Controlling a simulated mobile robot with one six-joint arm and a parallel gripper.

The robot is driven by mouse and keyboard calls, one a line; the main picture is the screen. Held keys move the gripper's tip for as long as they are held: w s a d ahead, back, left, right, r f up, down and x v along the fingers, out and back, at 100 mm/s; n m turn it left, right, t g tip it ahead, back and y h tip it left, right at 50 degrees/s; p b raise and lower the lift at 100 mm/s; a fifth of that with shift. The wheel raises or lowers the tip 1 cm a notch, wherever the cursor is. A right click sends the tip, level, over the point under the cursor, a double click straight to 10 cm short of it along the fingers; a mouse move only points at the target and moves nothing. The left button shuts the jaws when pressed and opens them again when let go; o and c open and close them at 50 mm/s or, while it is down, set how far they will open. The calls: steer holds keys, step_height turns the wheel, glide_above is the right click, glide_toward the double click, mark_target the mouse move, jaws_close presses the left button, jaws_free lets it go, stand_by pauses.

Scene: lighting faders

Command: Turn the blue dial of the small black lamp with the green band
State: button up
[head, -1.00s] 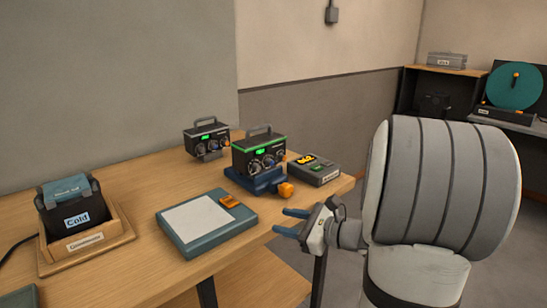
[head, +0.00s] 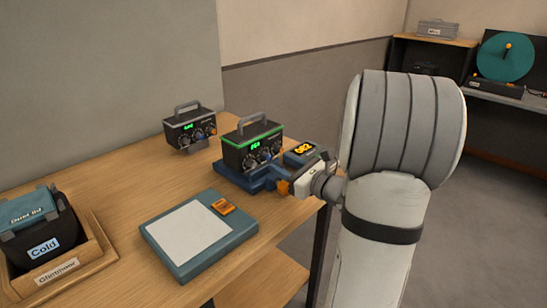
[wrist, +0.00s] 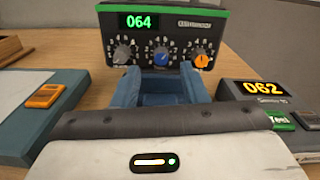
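The fingers look clear of the dial, though the exact gap is hard to judge.
A similar black lamp (head: 177,133) with a grey band stands behind at left. A grey box (wrist: 265,98) reading 062 stands close at right. A teal pad (head: 163,247) lies at front left. A wooden tray (head: 95,262) holds a dark container.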

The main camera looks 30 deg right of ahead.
mark_target(269, 157)
steer(key=shift+x, duration=2.3)
steer(key=shift+c, duration=0.2)
jaws_close()
